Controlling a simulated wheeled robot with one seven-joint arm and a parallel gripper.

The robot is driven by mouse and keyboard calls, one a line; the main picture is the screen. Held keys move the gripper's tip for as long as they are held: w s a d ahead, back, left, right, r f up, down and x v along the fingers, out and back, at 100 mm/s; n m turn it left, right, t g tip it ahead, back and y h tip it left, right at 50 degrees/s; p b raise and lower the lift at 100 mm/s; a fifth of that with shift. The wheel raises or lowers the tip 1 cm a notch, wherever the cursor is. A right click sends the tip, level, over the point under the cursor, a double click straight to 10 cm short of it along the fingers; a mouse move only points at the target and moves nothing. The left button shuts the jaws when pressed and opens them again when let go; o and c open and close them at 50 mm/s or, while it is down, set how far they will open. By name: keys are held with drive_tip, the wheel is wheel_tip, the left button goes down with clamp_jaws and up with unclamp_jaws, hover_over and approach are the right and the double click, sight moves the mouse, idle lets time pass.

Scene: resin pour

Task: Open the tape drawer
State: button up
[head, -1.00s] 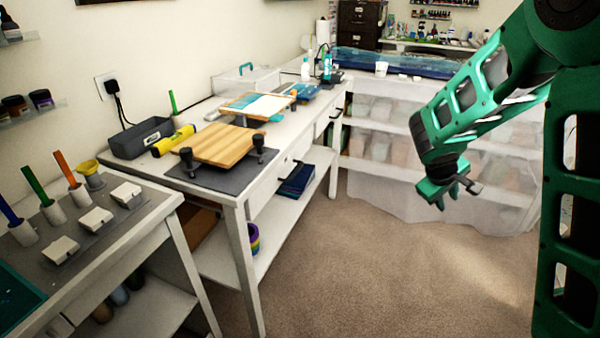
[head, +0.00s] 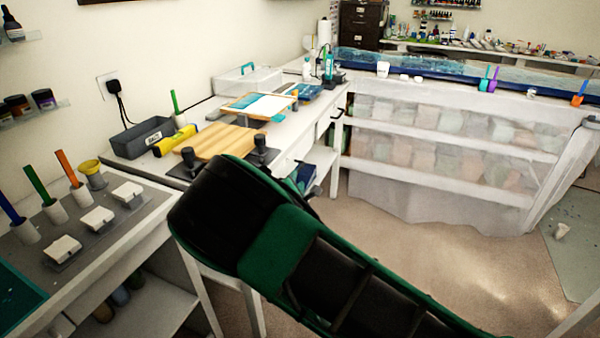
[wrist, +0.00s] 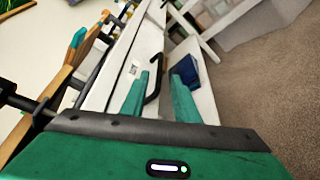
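A white drawer front with a small label (wrist: 122,75) and a black bar handle (wrist: 153,80) shows in the wrist view; the label is too small to read, so I cannot tell if it is the tape drawer. The drawer looks closed. My gripper (wrist: 160,82) is open, with its two teal fingers pointing at the drawer front. The handle appears between the fingertips, nearer the left one; I cannot tell whether they touch. In the head view my arm hides the gripper and most of this drawer. Another drawer handle (head: 337,113) is farther along the bench.
A wooden board (head: 212,142) and black clamps stand on the bench above. A dark blue item (wrist: 185,72) lies on the lower shelf. A side table (head: 150,207) with cups is at left. Plastic-draped shelving (head: 440,155) stands behind; carpet to the right is open.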

sight(299, 168)
drive_tip(key=x, duration=1)
drive_tip(key=shift+w+f, duration=0.1)
drive_tip(key=shift+w, duration=0.1)
